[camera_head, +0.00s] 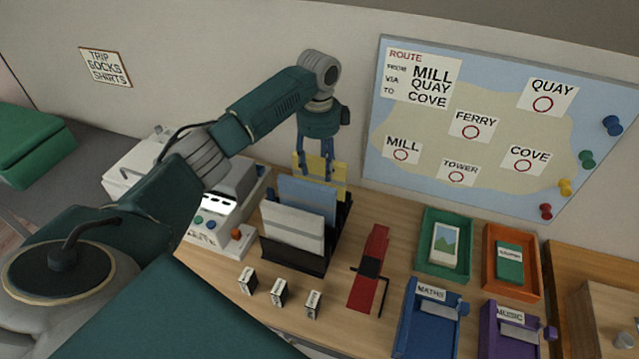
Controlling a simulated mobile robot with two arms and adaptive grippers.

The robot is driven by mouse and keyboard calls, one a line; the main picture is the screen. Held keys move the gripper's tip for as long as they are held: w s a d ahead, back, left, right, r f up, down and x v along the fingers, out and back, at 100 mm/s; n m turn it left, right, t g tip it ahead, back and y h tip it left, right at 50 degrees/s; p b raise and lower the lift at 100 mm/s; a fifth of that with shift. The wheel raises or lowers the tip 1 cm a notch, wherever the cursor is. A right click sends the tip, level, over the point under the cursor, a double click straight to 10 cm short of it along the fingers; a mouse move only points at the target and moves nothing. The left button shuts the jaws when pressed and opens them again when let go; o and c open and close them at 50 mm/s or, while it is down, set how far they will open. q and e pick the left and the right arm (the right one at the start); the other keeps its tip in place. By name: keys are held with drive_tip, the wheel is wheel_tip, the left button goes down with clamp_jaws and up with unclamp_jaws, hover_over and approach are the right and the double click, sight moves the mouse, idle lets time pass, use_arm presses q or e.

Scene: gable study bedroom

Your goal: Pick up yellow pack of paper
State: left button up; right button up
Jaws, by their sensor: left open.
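The yellow pack of paper (333,177) stands upright in the rear slot of a dark rack (312,259) on the desk. A blue pack (307,199) and a white pack (292,228) stand in front of it and hide its lower part. My left gripper (317,170) points down at the top of the yellow pack, with its fingers apart around or just in front of its upper edge. I cannot tell if they touch it. My right gripper is not in view.
A white machine (212,232) stands left of the rack. Three small labelled blocks (279,291) and a red device (370,270) are in front and right. Green (428,257), orange (531,286), blue (408,337) and purple (488,341) trays fill the right. A map board (500,75) hangs behind.

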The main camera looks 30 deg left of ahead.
sight(319, 179)
use_arm(q)
wheel_tip(319, 179, down, 4)
drive_tip(key=shift+s+p, duration=0.1)
drive_tip(key=shift+p, duration=0.9)
drive_tip(key=shift+f, duration=0.8)
drive_tip(key=shift+r, duration=0.1)
drive_tip(key=c, duration=1)
clamp_jaws()
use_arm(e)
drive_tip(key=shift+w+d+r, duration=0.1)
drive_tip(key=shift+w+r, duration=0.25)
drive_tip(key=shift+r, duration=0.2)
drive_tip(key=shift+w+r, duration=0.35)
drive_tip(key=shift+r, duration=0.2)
